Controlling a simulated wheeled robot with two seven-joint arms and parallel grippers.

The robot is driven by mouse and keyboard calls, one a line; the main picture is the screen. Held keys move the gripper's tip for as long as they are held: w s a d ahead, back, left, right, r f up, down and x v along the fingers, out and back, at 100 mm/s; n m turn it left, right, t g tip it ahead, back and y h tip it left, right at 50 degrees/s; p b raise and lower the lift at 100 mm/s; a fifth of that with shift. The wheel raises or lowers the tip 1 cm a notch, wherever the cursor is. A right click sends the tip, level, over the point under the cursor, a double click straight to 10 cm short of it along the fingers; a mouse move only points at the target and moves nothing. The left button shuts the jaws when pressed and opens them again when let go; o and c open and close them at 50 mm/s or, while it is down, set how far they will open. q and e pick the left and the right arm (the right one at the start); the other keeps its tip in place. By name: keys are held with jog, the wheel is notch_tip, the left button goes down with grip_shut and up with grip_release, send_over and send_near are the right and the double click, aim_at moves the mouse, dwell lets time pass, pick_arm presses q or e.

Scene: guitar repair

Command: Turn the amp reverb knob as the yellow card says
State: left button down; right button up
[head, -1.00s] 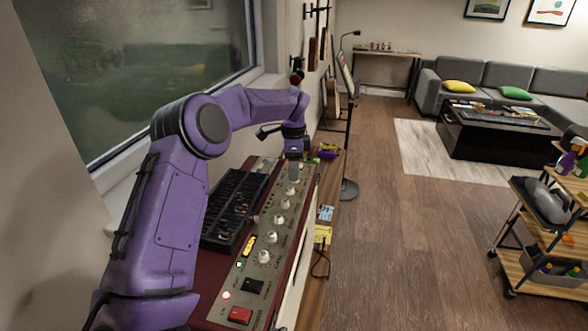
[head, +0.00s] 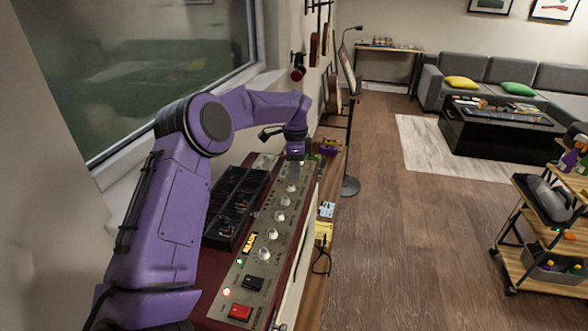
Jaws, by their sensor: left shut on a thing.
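The amp (head: 211,262) is a dark red box with a metal control panel (head: 228,295) facing up. A row of pale knobs (head: 279,215) runs along the panel, with a red switch (head: 240,312) and a black switch (head: 252,283) at the near end. My left gripper (head: 296,158) points down at the far end of the row and is shut on a knob there, which its fingers mostly hide. A yellow card (head: 323,232) lies right of the amp; its writing is too small to read. My right gripper is not in view.
A black tray (head: 236,205) with compartments sits on the amp, left of the knobs. A blue-white card (head: 327,209) and small coloured items (head: 328,146) lie to the right and beyond. A stand (head: 350,186) is on the floor; a cart (head: 540,265) is far right. The middle floor is clear.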

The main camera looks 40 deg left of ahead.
pick_arm(q)
jog(key=m, duration=0.1)
jog(key=m+b, duration=0.1)
jog(key=m, duration=0.1)
jog(key=shift+d+f, duration=0.15)
jog(key=shift+f, duration=0.05)
jog(key=m, duration=0.8)
jog(key=shift+m, duration=0.3)
jog(key=m+p, duration=0.1)
jog(key=m, duration=0.3)
jog(key=shift+m, duration=0.3)
jog(key=m+p, duration=0.1)
jog(key=m, duration=0.3)
jog(key=shift+m+p, duration=0.3)
jog(key=shift+p, duration=0.1)
jog(key=m+p, duration=0.1)
jog(key=m, duration=0.4)
jog(key=shift+p, duration=0.4)
jog(key=m+p, duration=0.1)
jog(key=m, duration=0.4)
jog(key=shift+m+p, duration=0.35)
jog(key=shift+m, duration=0.05)
jog(key=shift+m+p, duration=0.5)
jog(key=shift+m, duration=1.3)
